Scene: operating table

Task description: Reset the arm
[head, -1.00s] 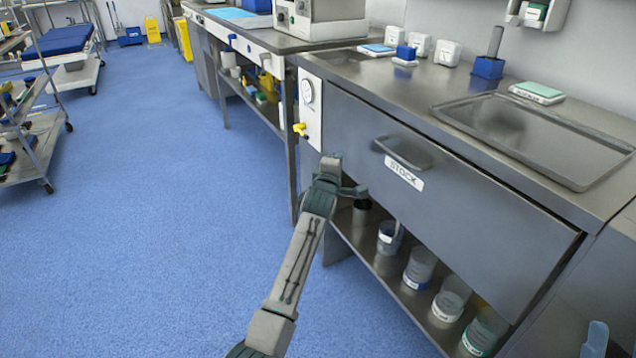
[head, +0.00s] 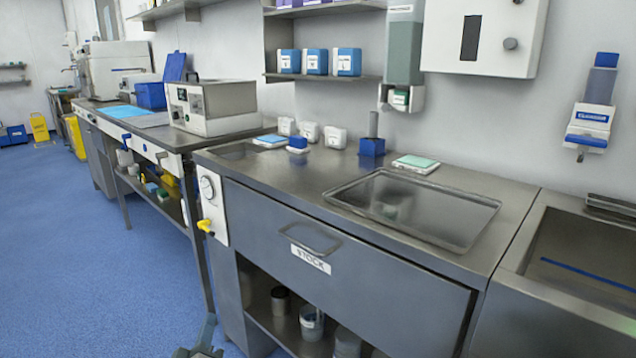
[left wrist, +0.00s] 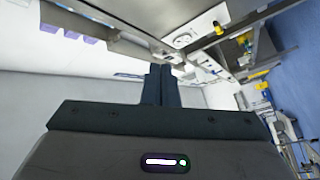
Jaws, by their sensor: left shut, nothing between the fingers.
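My left gripper (head: 209,328) shows only in part at the bottom edge of the head view, in front of the lower cabinet and over the blue floor. In the left wrist view its two dark fingers (left wrist: 161,84) lie side by side, shut with nothing between them. My right gripper is in no current view.
A steel counter has a closed drawer labelled STOCK (head: 345,262) with a handle (head: 308,247). On top are a steel tray (head: 336,199), a blue block holder (head: 371,147) and small white boxes. A yellow-handled valve (head: 205,226) sticks out front. Blue floor (head: 95,260) is open at left.

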